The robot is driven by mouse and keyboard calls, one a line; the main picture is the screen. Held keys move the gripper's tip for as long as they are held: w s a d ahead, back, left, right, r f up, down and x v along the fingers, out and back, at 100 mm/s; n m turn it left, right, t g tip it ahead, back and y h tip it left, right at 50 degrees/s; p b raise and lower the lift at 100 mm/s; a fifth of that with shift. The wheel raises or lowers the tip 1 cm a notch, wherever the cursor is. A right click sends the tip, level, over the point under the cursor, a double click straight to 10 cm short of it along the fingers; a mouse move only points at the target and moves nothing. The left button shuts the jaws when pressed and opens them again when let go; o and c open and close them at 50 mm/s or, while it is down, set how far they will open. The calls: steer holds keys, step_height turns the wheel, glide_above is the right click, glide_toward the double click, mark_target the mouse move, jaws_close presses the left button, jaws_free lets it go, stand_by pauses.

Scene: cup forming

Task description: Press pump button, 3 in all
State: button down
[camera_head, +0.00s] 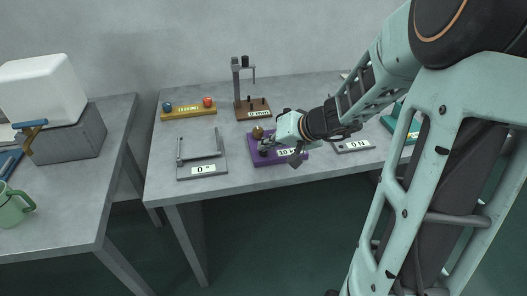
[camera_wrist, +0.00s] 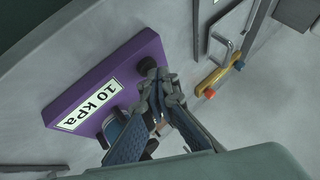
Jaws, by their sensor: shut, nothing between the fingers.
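In the wrist view the fingertips (camera_wrist: 155,88) lie across the edge of the block. They hide part of its top. I cannot tell whether they touch the button.
A grey plate with a metal handle, labelled "0" (camera_head: 203,170), stands to the left. Behind are a yellow bar (camera_head: 188,111) with blue and red knobs and a brown stand (camera_head: 251,112). A grey "ON" plate (camera_head: 354,146) lies to the right. A side table holds a green mug (camera_head: 12,207).

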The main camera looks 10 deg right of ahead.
mark_target(266, 153)
steer(key=shift+f, duration=0.15)
stand_by(0.5)
steer(key=shift+r+p, duration=0.3)
steer(key=shift+r, duration=0.65)
steer(key=shift+r+p, duration=1.45)
steer(key=shift+r, duration=1.1)
steer(key=shift+w+d+r, duration=0.1)
steer(key=shift+d, duration=0.05)
